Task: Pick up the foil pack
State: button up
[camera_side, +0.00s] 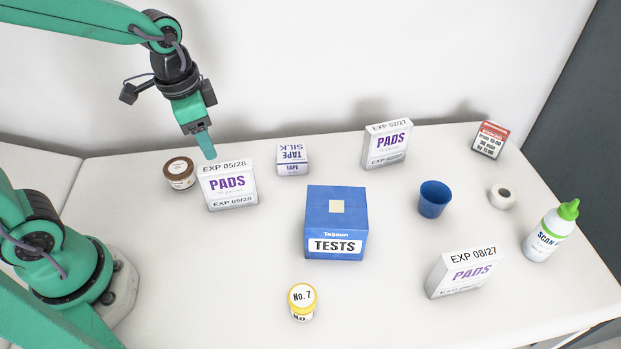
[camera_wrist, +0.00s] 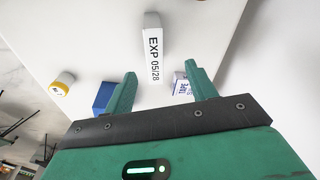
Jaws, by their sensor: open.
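Three white packs with grey edges and purple "PADS" lettering stand upright; no foil is plain to see on any. The "EXP 05/28" pack (camera_side: 228,186) is at the left, the "EXP 02/27" pack (camera_side: 387,145) at the back, and the "EXP 08/27" pack (camera_side: 465,272) at the front right. My gripper (camera_side: 209,153) is open and empty, just above the left end of the 05/28 pack in the side view. In the wrist view the 05/28 pack (camera_wrist: 153,45) shows its top edge ahead of the gap between my open fingers (camera_wrist: 160,70).
Beside the 05/28 pack are a brown-lidded jar (camera_side: 179,174) and a tape box (camera_side: 292,160). A blue TESTS box (camera_side: 336,208) stands mid-table. A yellow jar (camera_side: 302,302), blue cup (camera_side: 434,199), white roll (camera_side: 502,196), red-white box (camera_side: 490,140) and green-capped bottle (camera_side: 550,231) stand around.

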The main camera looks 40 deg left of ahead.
aim_at(226, 165)
jog(key=f, duration=0.1)
jog(key=w+d+f+m+g, duration=0.1)
jog(key=f, duration=0.1)
jog(key=w+f+m, duration=0.1)
jog(key=f, duration=0.1)
jog(key=shift+w+d+g, duration=0.1)
jog(key=shift+d+g, duration=0.2)
jog(key=shift+d, duration=0.05)
jog(key=shift+f, duration=1.25)
jog(key=shift+f, duration=0.1)
jog(key=shift+s+f, duration=0.2)
jog(key=shift+f, duration=0.6)
jog(key=shift+s+f, duration=0.15)
jog(key=shift+f, duration=0.6)
jog(key=shift+w+f, duration=0.1)
jog(key=shift+f, duration=0.85)
jog(key=c, duration=1.1)
